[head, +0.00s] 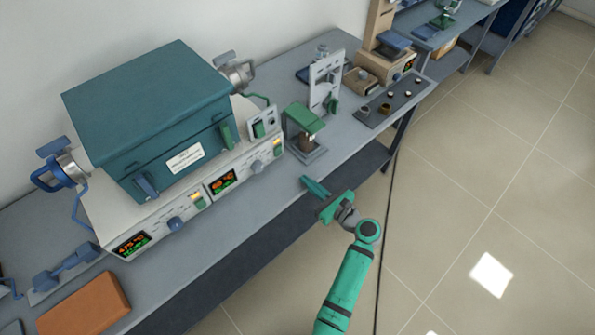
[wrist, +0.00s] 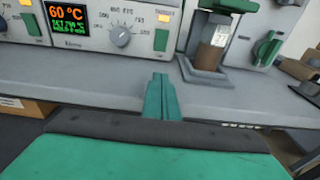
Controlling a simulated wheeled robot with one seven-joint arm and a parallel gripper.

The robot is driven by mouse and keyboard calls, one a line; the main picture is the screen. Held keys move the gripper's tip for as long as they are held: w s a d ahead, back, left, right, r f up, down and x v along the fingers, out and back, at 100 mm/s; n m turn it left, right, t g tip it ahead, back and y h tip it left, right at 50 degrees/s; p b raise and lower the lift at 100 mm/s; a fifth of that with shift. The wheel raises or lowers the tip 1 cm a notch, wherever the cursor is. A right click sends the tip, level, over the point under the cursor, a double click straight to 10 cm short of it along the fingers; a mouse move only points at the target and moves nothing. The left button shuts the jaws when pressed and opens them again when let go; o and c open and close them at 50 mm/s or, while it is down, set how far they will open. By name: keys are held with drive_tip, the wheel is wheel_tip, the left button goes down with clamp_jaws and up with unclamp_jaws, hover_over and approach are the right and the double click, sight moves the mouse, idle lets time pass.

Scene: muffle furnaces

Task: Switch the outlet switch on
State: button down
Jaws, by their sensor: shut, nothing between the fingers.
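My gripper (head: 308,185) is shut and empty, over the front edge of the bench; its closed fingers also show in the wrist view (wrist: 158,85). A small white panel with a green switch (head: 258,130) stands at the right end of the furnace, beyond my gripper; it looks like an outlet, but its on or off position cannot be told. A second green switch or knob (head: 333,104) is low on an upright white plate; a green knob also shows at right in the wrist view (wrist: 266,48). My gripper is apart from all of these.
A teal furnace (head: 150,110) on a white control base with lit displays fills the left of the bench. A green-topped device (head: 305,120) stands near my gripper. A tray (head: 400,95) with small cups lies farther right. The bench front strip (head: 245,205) is clear.

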drive_tip(key=shift+s+d+f, duration=0.1)
drive_tip(key=shift+s+d, duration=0.25)
drive_tip(key=shift+s, duration=0.3)
drive_tip(key=shift+s+d+f, duration=0.1)
drive_tip(key=shift+s+d, duration=0.25)
drive_tip(key=shift+s, duration=0.25)
drive_tip(key=shift+w, duration=0.15)
